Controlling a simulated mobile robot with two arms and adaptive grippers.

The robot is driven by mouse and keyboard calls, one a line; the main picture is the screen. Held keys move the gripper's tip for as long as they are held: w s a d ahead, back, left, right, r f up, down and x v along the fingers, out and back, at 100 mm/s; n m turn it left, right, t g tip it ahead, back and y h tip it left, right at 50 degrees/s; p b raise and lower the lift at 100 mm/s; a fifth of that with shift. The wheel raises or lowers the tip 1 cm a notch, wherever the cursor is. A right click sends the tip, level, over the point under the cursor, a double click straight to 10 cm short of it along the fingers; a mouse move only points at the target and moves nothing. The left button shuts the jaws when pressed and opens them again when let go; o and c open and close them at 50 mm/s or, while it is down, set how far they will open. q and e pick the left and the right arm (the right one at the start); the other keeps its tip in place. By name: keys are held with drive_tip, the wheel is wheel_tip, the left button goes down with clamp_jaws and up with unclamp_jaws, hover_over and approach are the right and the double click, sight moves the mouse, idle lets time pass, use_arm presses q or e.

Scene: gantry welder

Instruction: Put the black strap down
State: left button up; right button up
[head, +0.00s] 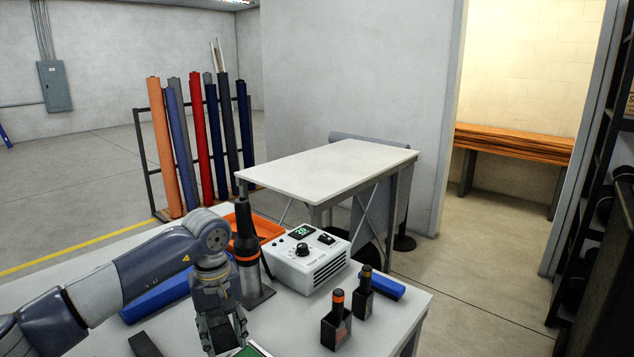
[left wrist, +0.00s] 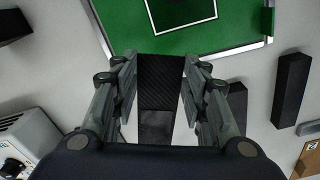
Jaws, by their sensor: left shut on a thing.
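The black strap (left wrist: 160,82) shows in the left wrist view as a dark textured strip between the fingers. My left gripper (left wrist: 158,92) is shut on it; it also shows in the head view (head: 224,338), low over the near part of the white table (head: 407,318). In the head view I cannot make out the strap at the gripper. In the left wrist view the strap's upper part overlaps the edge of a green board (left wrist: 205,38) with a white outline. I cannot tell whether the strap touches anything below. My right gripper is not in view.
A white control box (head: 308,262) and a black tool on a stand (head: 246,250) are just beyond the gripper.

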sight(216, 317)
use_arm(q)
drive_tip(key=s+f+m, duration=0.1)
drive_tip(key=s+m, duration=0.5)
drive_tip(key=s, duration=1.5)
drive_tip(key=w+n, duration=0.1)
drive_tip(key=w, duration=0.4)
drive_tip(key=w+n, duration=0.2)
drive_tip(key=w, duration=0.4)
drive_tip(key=w+r+n, duration=0.1)
drive_tip(key=w, duration=0.5)
drive_tip(key=shift+w+d+n, duration=0.15)
drive_tip(key=shift+w+n, duration=0.05)
drive_tip(key=shift+n, duration=0.2)
drive_tip(key=w+n, duration=0.1)
drive_tip(key=w, duration=0.2)
drive_tip(key=w+a+n, duration=0.1)
drive_tip(key=w+n, duration=0.1)
drive_tip(key=w, duration=0.2)
drive_tip(key=w+n, duration=0.1)
drive_tip(key=w, duration=0.3)
drive_tip(key=shift+a+f, duration=0.1)
drive_tip(key=shift+a, duration=0.2)
drive_tip(key=shift+w+a+n, duration=0.35)
drive_tip(key=shift+w+n, duration=0.2)
drive_tip(key=shift+n, duration=0.15)
drive_tip(key=shift+s+f, duration=0.1)
